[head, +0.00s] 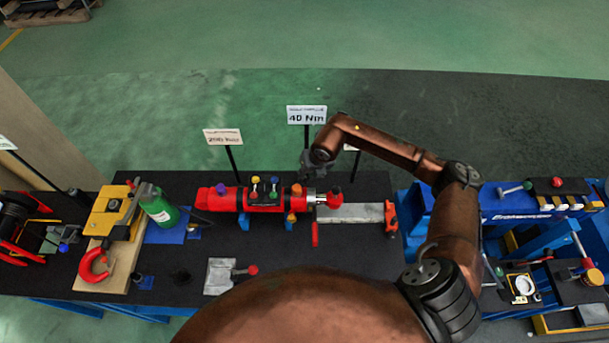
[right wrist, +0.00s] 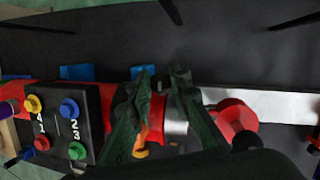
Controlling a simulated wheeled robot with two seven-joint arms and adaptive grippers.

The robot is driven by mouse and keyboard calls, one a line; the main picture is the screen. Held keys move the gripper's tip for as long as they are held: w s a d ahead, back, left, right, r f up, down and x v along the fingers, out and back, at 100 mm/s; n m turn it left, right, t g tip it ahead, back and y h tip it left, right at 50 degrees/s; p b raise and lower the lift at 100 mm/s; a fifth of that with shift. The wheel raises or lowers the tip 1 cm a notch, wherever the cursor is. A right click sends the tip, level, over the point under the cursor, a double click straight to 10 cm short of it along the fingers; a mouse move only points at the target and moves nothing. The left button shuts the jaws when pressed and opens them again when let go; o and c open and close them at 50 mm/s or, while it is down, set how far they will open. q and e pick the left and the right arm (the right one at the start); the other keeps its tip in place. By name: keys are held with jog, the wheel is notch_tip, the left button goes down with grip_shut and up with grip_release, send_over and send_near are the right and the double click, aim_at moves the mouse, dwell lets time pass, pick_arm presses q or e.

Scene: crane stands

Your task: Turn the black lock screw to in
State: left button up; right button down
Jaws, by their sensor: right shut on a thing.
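The red cylinder (head: 222,199) lies across the dark table, with a black block of coloured knobs on it. My right gripper (head: 312,164) comes down from above at the cylinder's right end. In the right wrist view its two dark fingers (right wrist: 160,72) stand a small gap apart, with red cylinder body (right wrist: 157,115) showing between them. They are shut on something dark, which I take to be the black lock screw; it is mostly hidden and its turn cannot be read. My left gripper is not in view.
The knob block (right wrist: 72,125) is left of the fingers. Sign posts (head: 306,115) stand behind. A green bottle (head: 160,210) and red hook (head: 93,264) are at left.

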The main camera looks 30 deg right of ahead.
jog(key=c, duration=1.8)
grip_release()
jog(key=shift+o, duration=0.2)
jog(key=v, duration=1.2)
